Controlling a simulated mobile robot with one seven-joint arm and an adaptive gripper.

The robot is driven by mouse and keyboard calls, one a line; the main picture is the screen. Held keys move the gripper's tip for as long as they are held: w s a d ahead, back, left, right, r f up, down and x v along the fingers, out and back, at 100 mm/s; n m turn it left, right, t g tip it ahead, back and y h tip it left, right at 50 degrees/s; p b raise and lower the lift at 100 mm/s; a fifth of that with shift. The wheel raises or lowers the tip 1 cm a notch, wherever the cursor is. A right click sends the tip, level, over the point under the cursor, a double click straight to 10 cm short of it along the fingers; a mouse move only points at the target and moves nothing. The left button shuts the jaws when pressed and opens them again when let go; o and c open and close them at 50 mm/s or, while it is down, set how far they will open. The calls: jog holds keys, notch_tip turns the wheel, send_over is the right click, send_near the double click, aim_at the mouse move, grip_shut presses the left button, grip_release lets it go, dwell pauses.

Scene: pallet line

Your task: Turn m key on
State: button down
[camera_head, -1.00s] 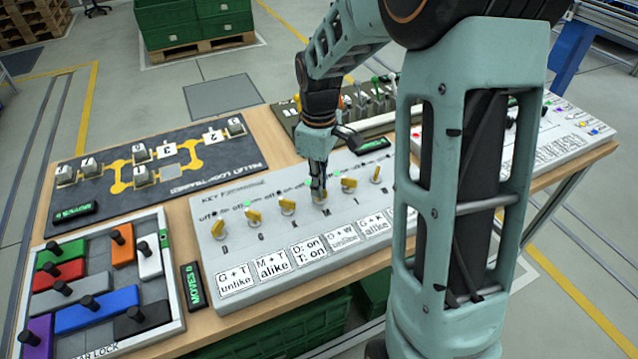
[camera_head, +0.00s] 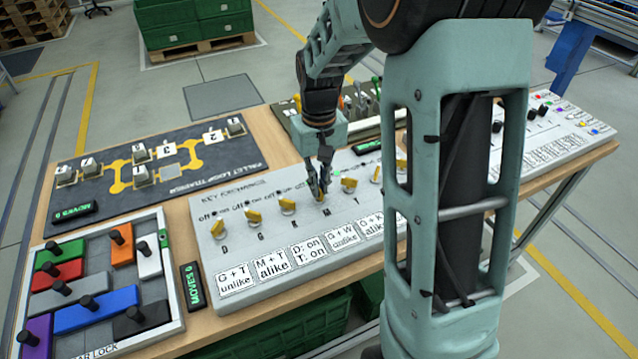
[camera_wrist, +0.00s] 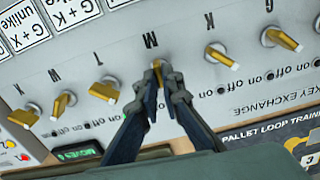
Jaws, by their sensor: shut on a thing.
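The M key (camera_wrist: 157,66) is a yellow key on the light grey key panel (camera_head: 210,262), above the letter M. My gripper (camera_wrist: 158,84) is shut on it, with the two dark fingertips on either side of the key's grip. In the head view my gripper (camera_head: 321,190) reaches down to the same key from above. The fingers hide much of the M key, so its exact angle is hard to tell. The other yellow keys, such as the G key (camera_head: 254,218) and the K key (camera_head: 287,207), stand in the same row, apart from the fingers.
Neighbouring keys stand close on both sides of my gripper. A dark pallet loop board (camera_head: 95,193) lies behind left, and a sliding-block tray (camera_head: 172,293) lies front left. A lever panel (camera_head: 296,130) stands behind my gripper. My arm hides part of the panel's right side.

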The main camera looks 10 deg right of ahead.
jog(key=m, duration=0.4)
jog(key=shift+r, duration=0.1)
jog(key=shift+m+p, duration=0.3)
jog(key=shift+m, duration=1.8)
jog(key=c, duration=2.1)
grip_release()
notch_tip(320, 180, up, 12)
